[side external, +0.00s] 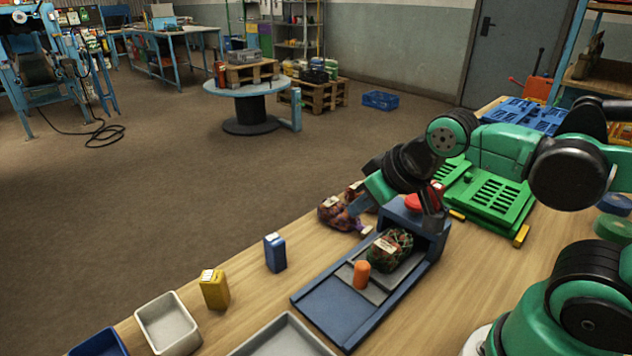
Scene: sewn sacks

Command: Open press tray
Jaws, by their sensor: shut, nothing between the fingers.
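The blue press (405,212) stands on the wooden table, with a red knob (416,203) on top. Its grey press tray (408,271) sits partly out of the housing, over the blue base (337,308). An upright orange handle (361,274) is at the tray's front end. A dark netted sack (391,249) with a white label lies on the tray.
Reddish sacks (338,213) lie left of the press. A blue box (275,252), a yellow box (214,289) and a white bin (168,323) stand along the table's left edge. Green slotted crates (492,200) lie behind on the right. Bare table separates the blue box from the press base.

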